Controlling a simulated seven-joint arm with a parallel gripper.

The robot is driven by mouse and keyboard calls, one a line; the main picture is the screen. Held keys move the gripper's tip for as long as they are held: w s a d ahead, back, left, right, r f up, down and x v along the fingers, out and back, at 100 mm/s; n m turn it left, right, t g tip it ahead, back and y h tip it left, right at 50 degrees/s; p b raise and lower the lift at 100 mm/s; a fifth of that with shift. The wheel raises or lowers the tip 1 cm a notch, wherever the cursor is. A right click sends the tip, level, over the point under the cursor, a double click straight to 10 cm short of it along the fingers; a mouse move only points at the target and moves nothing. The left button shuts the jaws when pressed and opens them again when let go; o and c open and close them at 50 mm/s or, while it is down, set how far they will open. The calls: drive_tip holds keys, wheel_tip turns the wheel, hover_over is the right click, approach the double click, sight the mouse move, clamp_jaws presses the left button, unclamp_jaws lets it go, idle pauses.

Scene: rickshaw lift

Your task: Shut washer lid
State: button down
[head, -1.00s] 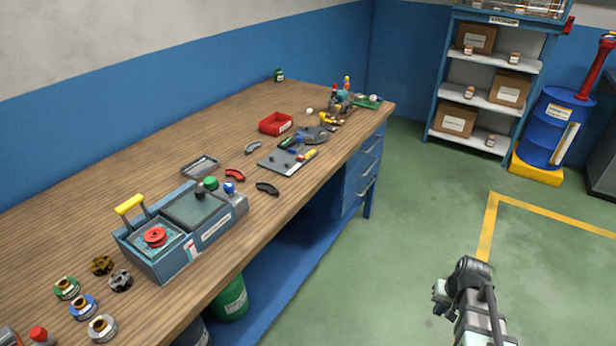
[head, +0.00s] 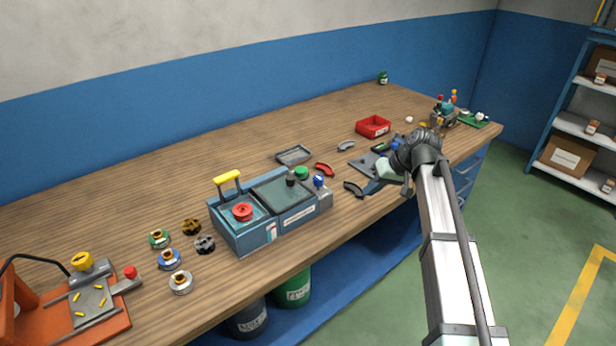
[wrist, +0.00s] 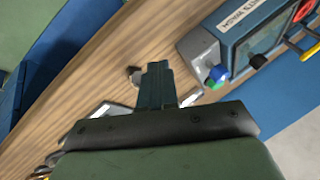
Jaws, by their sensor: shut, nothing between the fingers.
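The washer is a blue box (head: 243,238) near the front edge of the workbench, left of my gripper. A yellow handle (head: 227,176) on thin arms stands raised over its left bay, which looks open. A red round part (head: 243,212) sits in that bay. The lid panel itself is hard to make out. In the wrist view the washer (wrist: 262,30) is at the upper right, with its grey end and coloured knobs nearest. My gripper (head: 374,187) is shut and empty over the bench's front edge, right of the washer; it also shows in the wrist view (wrist: 157,66).
A red bin (head: 373,127) stands farther back.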

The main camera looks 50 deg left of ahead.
drive_tip(key=s+a+r+n+g, duration=0.1)
drive_tip(key=s+a+r+n, duration=0.2)
drive_tip(key=s+a+r, duration=0.65)
approach(296, 185)
drive_tip(key=x, duration=0.5)
drive_tip(key=shift+a+f, duration=0.15)
drive_tip(key=shift+f, duration=0.05)
drive_tip(key=s, duration=1.3)
drive_tip(key=shift+s, duration=0.4)
drive_tip(key=shift+r, duration=0.1)
